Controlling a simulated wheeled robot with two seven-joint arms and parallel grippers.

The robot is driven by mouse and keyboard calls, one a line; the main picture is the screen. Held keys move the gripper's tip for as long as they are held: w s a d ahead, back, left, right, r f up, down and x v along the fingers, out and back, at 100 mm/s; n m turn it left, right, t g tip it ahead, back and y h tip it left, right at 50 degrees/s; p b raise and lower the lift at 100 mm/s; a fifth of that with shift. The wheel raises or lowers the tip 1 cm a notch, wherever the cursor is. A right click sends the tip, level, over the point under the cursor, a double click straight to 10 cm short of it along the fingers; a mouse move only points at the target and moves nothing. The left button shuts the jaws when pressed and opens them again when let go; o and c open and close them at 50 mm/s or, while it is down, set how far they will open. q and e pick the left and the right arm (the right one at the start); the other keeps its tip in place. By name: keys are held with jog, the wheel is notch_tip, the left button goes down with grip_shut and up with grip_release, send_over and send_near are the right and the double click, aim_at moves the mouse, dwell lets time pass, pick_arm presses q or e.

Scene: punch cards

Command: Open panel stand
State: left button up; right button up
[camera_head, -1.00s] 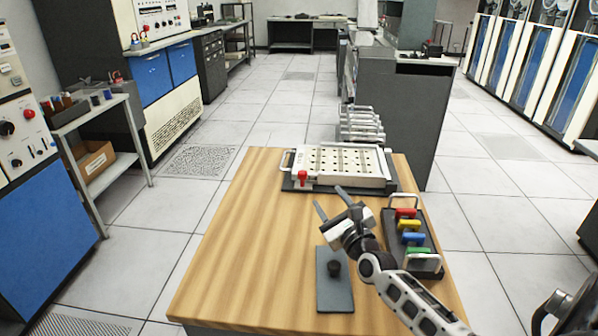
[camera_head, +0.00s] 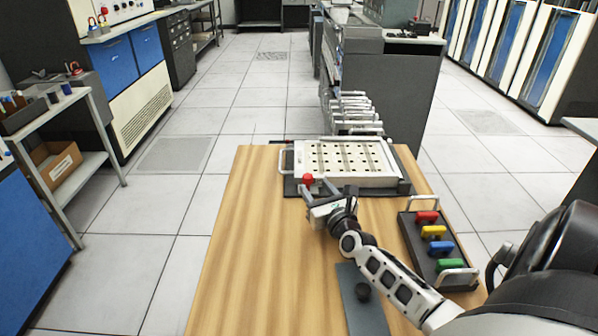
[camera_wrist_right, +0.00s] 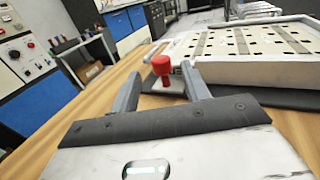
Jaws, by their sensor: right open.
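The panel stand (camera_head: 345,158) is a flat light-coloured panel with rows of dark holes on a dark base, at the far end of the wooden table. It has a metal handle on its left side and a red knob (camera_head: 307,180) at its front left corner. My right gripper (camera_head: 312,190) is open at the red knob. In the right wrist view, the red knob (camera_wrist_right: 162,66) shows between the two fingers (camera_wrist_right: 160,88), near their tips. I cannot tell whether the fingers touch it. My left gripper is not in view.
A dark tray (camera_head: 421,258) with red, yellow, blue and green blocks and metal handles lies on the right of the table. The left part of the table (camera_head: 250,260) is clear. Handled racks stand behind the table.

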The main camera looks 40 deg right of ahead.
aim_at(310, 179)
jog(key=shift+b+x, duration=1)
jog(key=shift+x, duration=2)
grip_shut()
